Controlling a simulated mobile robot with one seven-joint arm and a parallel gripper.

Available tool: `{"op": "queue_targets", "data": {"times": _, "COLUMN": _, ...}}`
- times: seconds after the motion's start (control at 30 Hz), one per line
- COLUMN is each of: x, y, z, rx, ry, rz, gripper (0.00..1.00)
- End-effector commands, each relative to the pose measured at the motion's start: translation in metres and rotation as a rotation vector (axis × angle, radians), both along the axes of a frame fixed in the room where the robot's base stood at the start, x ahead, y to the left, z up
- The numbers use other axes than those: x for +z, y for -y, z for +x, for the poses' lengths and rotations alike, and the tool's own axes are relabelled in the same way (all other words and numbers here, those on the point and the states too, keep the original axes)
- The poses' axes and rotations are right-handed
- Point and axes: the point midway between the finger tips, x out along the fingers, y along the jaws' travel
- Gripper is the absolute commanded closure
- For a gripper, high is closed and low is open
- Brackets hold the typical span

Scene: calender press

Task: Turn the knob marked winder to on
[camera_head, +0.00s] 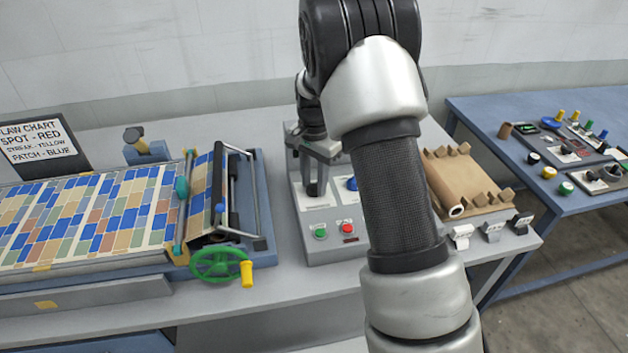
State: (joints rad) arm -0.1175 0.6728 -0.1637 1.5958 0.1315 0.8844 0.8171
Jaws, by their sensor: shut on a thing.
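The grey control panel (308,216) stands on the table, partly behind my arm. My gripper (314,187) points down over the panel's left part, its fingers at a dark knob there. It is shut on that knob, which the fingers mostly hide. A white label plate (317,203) lies just below it, its text too small to read, so I cannot tell the knob's marking or setting. A blue knob (351,184) sits to the right, partly hidden by my arm. A green button (320,233) and a red button (347,226) are on the panel's front.
Left is a patterned sheet (90,215) on a roller machine with a green handwheel (221,264). A chart sign (38,143) stands behind it. Right are a brown roll on a tray (483,200) and a blue table (540,105) with more controls.

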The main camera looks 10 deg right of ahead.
Motion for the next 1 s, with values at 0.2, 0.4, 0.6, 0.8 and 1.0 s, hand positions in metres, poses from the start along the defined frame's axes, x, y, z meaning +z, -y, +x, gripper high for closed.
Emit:
{"op": "queue_targets", "data": {"times": 0.2, "x": 0.0011, "y": -0.0003, "z": 0.0006, "rx": -0.097, "ry": 0.001, "rz": 0.0, "gripper": 0.91}}
{"op": "queue_targets", "data": {"times": 0.4, "x": 0.0009, "y": -0.0001, "z": 0.0007, "rx": -0.141, "ry": 0.002, "rz": 0.0, "gripper": 0.91}}
{"op": "queue_targets", "data": {"times": 0.6, "x": 0.0009, "y": 0.0001, "z": 0.0008, "rx": -0.153, "ry": 0.002, "rz": 0.0, "gripper": 0.91}}
{"op": "queue_targets", "data": {"times": 0.8, "x": 0.0009, "y": 0.0001, "z": 0.0008, "rx": -0.153, "ry": 0.002, "rz": 0.0, "gripper": 0.91}}
{"op": "queue_targets", "data": {"times": 1.0, "x": 0.0007, "y": 0.0001, "z": 0.0007, "rx": -0.152, "ry": 0.002, "rz": 0.0, "gripper": 0.49}}
